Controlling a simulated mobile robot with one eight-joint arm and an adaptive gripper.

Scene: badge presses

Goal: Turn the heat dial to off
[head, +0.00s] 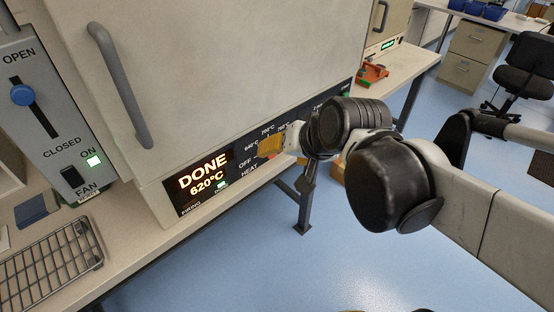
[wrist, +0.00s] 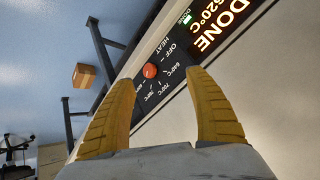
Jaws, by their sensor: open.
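The heat dial (wrist: 150,71) is a small round red knob on the kiln's black control panel in the wrist view. OFF, 640°C, 700°C and further marks ring it; I cannot tell which one it points to. My gripper (wrist: 160,80) is open, with its yellow fingers spread to either side of the dial in the picture; no contact shows. In the head view my gripper (head: 270,146) is at the panel beside the OFF and HEAT lettering, and the dial is hidden there. The display (head: 204,178) reads DONE and 620°C, with a green lamp lit below.
The kiln door (head: 190,70) with its grey handle (head: 120,85) is above the panel. A side panel has a blue slider knob (head: 22,95) and a black fan switch (head: 72,176). A wire rack (head: 50,265) lies on the bench. A cardboard box (wrist: 84,76) is on the floor.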

